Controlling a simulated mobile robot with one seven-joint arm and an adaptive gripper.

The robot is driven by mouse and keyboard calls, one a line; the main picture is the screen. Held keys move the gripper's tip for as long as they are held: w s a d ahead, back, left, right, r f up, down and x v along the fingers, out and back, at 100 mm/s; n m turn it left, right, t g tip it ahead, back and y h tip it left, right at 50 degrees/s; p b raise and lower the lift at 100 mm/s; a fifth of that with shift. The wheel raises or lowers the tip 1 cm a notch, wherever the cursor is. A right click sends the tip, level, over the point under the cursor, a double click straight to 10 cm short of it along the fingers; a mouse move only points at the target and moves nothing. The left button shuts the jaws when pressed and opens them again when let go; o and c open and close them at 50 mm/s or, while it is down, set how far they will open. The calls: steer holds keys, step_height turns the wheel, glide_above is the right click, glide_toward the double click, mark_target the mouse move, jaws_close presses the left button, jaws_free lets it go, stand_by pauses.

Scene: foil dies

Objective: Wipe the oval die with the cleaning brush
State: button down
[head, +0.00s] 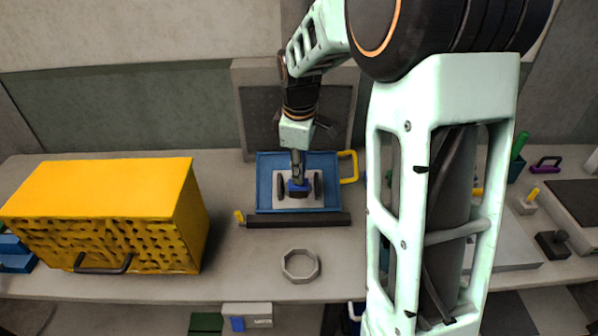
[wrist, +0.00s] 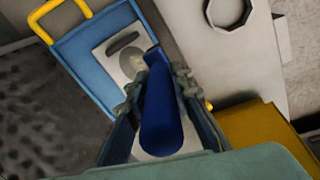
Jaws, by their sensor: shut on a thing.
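My gripper (head: 298,181) points down over the blue tray at the back of the bench. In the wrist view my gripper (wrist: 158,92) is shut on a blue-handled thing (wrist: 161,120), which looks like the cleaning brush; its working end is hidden. A pale grey plate (wrist: 108,50) lies in the blue tray (wrist: 80,59), with a dark slot and a rounded greyish patch on its face. It seems to be the oval die, but its full outline is covered. The brush is over the plate; I cannot tell whether they touch.
A dark bar (head: 298,221) lies along the tray's front. A yellow box (head: 100,205) with a handle stands at the left. A grey octagonal ring (head: 300,266) lies in front. A dark-knobbed block (head: 553,243) is at the right. My arm hides the bench right of the tray.

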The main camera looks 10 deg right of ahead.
steer(key=shift+w+d+f+b, duration=0.1)
steer(key=shift+w+f+b, duration=0.3)
steer(key=shift+f, duration=0.35)
steer(key=shift+w+d+f+b, duration=0.1)
steer(key=shift+w+f+b, duration=0.15)
steer(key=shift+w+f, duration=0.4)
steer(key=shift+w+d+f+b, duration=0.1)
steer(key=shift+w+f+b, duration=0.2)
steer(key=shift+f, duration=0.6)
steer(key=shift+w+f+b, duration=0.3)
steer(key=shift+f+b, duration=0.1)
steer(key=shift+f, duration=0.35)
steer(key=shift+w+r+p, duration=1)
steer(key=shift+w+p, duration=0.4)
steer(key=shift+w, duration=0.35)
steer(key=s+f+b, duration=0.2)
steer(key=s, duration=0.1)
steer(key=shift+s+b, duration=0.25)
steer(key=shift+b, duration=0.05)
steer(key=shift+r, duration=0.1)
steer(key=shift+s+a+r+p, duration=0.1)
steer(key=shift+s+r+p, duration=0.4)
steer(key=shift+r, duration=0.35)
steer(key=shift+s+a+r+p, duration=0.1)
steer(key=shift+s+r+p, duration=0.4)
steer(key=shift+r, duration=0.35)
steer(key=shift+s+a+r+p, duration=0.1)
steer(key=shift+s+r+p, duration=0.3)
steer(key=shift+r+p, duration=0.35)
